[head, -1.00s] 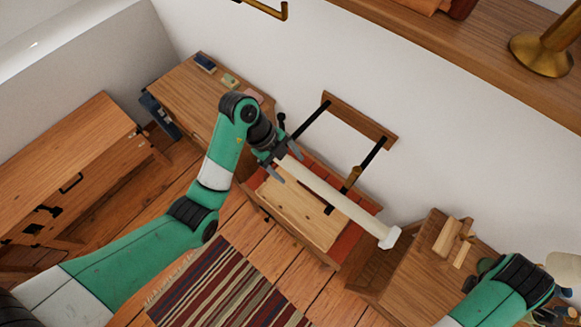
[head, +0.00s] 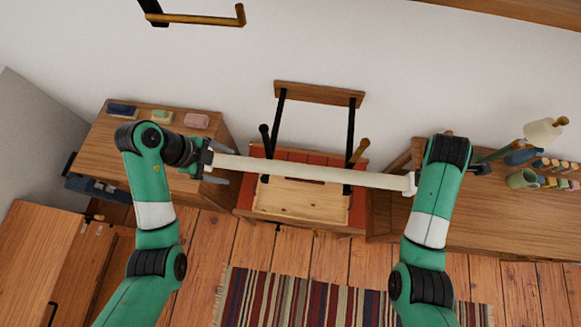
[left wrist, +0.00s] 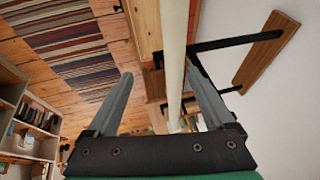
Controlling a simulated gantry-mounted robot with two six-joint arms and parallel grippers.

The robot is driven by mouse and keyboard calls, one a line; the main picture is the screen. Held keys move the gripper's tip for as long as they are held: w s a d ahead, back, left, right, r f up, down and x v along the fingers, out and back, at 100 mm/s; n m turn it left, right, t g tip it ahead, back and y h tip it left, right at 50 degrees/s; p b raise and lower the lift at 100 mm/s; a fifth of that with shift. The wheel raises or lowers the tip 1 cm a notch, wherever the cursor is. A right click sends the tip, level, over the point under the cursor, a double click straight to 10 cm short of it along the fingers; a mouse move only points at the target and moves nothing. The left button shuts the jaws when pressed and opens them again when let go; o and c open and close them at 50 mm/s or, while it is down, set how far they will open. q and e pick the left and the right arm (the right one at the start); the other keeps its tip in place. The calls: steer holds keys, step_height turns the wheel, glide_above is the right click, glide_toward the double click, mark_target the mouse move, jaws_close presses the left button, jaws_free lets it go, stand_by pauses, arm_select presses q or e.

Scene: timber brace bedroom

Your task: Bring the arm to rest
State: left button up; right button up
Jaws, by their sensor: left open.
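My left gripper (head: 221,168) is open in the head view, left of centre, with its arm rising from the lower left. A long pale bar (head: 310,172) runs from this gripper rightward to a white end cap beside my right arm. In the left wrist view the two grey fingers (left wrist: 160,82) are spread wide, and the pale bar (left wrist: 174,60) passes through the space between them, nearer the right finger. I cannot tell whether it touches a finger. My right gripper (head: 482,168) is a small dark shape beyond the right wrist; its jaws are not clear.
Below the bar stands a wooden bench (head: 300,200) with a wall board (head: 318,93) and black struts behind it. A desk (head: 98,150) stands at left and a worktop (head: 500,225) with pots at right. A striped rug (head: 340,300) lies on the floor.

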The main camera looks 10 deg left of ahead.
arm_select(q)
steer(key=shift+w+a+f, duration=0.1)
steer(key=shift+a+f, duration=0.05)
steer(key=shift+a, duration=0.15)
arm_select(e)
steer(key=shift+w+a, duration=0.1)
steer(key=shift+a, duration=0.25)
arm_select(q)
steer(key=shift+d, duration=0.1)
arm_select(e)
steer(key=shift+d, duration=0.1)
